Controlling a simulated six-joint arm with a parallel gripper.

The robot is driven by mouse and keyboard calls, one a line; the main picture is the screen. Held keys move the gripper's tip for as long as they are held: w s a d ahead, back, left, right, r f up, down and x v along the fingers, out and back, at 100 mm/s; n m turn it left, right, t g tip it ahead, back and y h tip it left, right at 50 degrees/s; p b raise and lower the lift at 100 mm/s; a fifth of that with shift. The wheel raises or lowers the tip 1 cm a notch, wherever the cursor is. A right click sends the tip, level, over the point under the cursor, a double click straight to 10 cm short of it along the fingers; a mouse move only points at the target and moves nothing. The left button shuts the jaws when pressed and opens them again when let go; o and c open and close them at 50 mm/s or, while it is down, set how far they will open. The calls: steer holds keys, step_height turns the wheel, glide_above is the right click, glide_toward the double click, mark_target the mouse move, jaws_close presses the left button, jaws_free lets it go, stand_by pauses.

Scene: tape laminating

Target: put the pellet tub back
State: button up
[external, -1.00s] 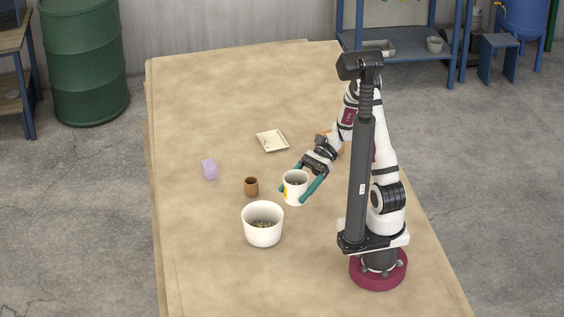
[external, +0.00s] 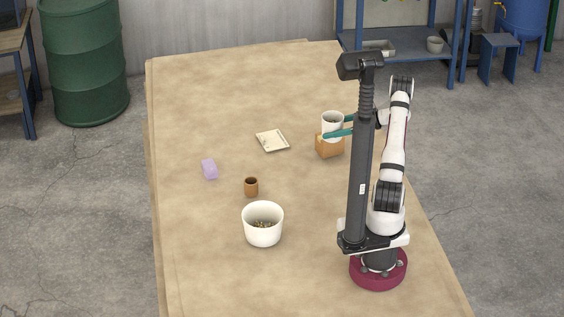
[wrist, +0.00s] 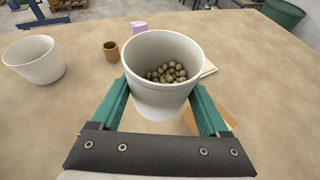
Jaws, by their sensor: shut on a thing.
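The pellet tub (external: 331,123) is a white, upright cup. The wrist view looks into the tub (wrist: 160,102), where brownish-green pellets lie at the bottom. My gripper (external: 335,128) is shut on it, with one teal finger on each side. In the external view the tub is at the wooden block (external: 330,148), over its top. The block also shows partly behind the tub and right finger in the wrist view (wrist: 228,118). I cannot tell whether the tub touches the block.
A white bowl (external: 263,233) with some pellets stands nearer the front. The far part of the table is clear.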

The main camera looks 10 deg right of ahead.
steer(key=f, duration=0.3)
steer(key=shift+w+a+f, duration=0.1)
steer(key=shift+a+f, duration=0.1)
steer(key=shift+a, duration=0.15)
glide_above(295, 171)
steer(key=f, duration=0.6)
steer(key=shift+d+f, duration=0.2)
steer(key=shift+d, duration=0.1)
steer(key=shift+a+f, duration=0.15)
steer(key=shift+f, duration=0.95)
steer(key=shift+a+f, duration=0.1)
steer(key=shift+f, duration=0.95)
steer(key=shift+f, duration=0.1)
steer(key=o, duration=1.3)
